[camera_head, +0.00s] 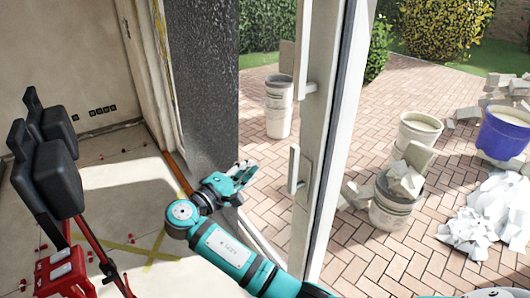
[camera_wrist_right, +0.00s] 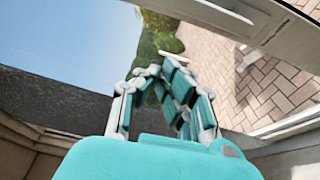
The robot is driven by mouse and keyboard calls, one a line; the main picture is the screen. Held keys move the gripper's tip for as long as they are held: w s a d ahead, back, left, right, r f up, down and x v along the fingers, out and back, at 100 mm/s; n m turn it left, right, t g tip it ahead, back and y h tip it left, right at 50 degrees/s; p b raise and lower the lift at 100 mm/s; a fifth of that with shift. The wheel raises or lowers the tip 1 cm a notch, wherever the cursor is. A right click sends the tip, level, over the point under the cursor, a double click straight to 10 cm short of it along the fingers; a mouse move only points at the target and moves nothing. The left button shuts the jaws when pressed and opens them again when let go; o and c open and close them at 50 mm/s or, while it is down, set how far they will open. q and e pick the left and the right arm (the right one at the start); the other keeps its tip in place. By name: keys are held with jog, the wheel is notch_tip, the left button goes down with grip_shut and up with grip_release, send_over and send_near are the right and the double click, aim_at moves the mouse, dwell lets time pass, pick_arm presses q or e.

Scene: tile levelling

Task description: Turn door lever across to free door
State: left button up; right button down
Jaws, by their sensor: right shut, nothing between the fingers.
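The door (camera_head: 325,130) has a tall pale frame and shows upright in the middle of the head view. A white lever (camera_head: 294,168) sits low on it, with its grip pointing up. A longer white handle (camera_head: 302,60) is higher on the same frame. My right gripper (camera_head: 247,172), teal and grey, is left of the lever and apart from it. It is shut and empty. In the right wrist view, the gripper's fingers (camera_wrist_right: 178,75) point up the picture, with pale door framing (camera_wrist_right: 225,18) above and to the right. My left gripper is not in view.
A dark textured panel (camera_head: 200,75) stands behind my right gripper. A red and black tool (camera_head: 60,190) is at the left, above a floor with yellow tape. Beyond the door, buckets (camera_head: 278,118), a blue tub (camera_head: 504,132) and white rubble (camera_head: 490,208) stand on brick paving.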

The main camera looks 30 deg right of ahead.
jog(key=shift+s, duration=0.1)
jog(key=shift+d, duration=0.15)
jog(key=p+x, duration=0.4)
jog(key=x, duration=0.6)
jog(key=s+p, duration=0.2)
jog(key=s, duration=0.2)
jog(key=shift+d, duration=0.1)
